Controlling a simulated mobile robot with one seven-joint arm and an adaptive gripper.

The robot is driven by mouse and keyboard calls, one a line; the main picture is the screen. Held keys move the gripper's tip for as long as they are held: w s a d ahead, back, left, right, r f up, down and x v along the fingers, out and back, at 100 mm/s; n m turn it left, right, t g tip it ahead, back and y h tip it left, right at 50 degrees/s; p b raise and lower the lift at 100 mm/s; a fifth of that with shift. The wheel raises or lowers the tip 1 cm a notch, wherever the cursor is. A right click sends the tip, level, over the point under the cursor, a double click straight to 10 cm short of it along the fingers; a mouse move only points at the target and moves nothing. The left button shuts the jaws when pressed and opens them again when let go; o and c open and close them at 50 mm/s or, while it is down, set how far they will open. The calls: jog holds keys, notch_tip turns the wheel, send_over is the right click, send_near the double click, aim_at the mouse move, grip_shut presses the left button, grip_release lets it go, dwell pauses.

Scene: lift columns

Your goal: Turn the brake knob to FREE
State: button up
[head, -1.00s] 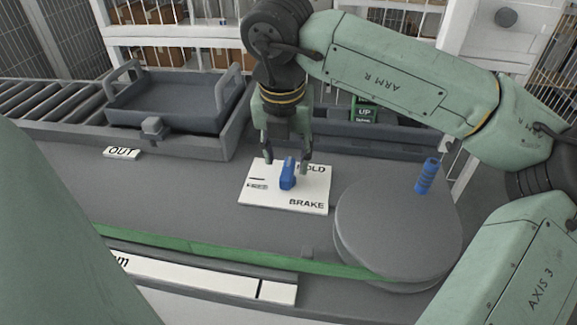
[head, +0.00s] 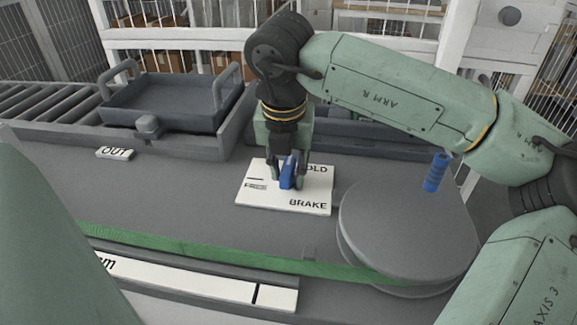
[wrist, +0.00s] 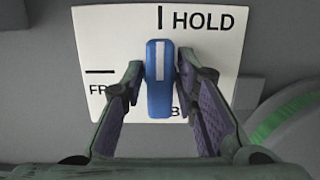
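The blue brake knob (head: 288,172) stands on a white plate (head: 262,203) marked HOLD, FREE and BRAKE. In the wrist view the knob (wrist: 160,95) is upright in the picture, its white stripe in line with the tick beside HOLD (wrist: 205,20). The FREE tick (wrist: 100,72) is to the left, and its word is partly hidden by my left finger. My gripper (head: 287,178) is down at the knob, one finger on each side. In the wrist view my gripper's fingertips (wrist: 160,66) close in on the knob's sides and appear to touch it.
A round grey disc with a blue upright handle (head: 436,172) stands to the right. A white scale strip (head: 190,284) runs along the front.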

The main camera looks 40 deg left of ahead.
jog(key=shift+c, duration=1.4)
jog(key=n, duration=0.4)
jog(key=shift+y, duration=0.3)
jog(key=shift+n+g, duration=0.4)
jog(key=shift+n, duration=0.8)
jog(key=shift+n, duration=0.9)
jog(key=n+g, duration=0.1)
jog(key=n, duration=0.3)
jog(key=shift+n, duration=0.3)
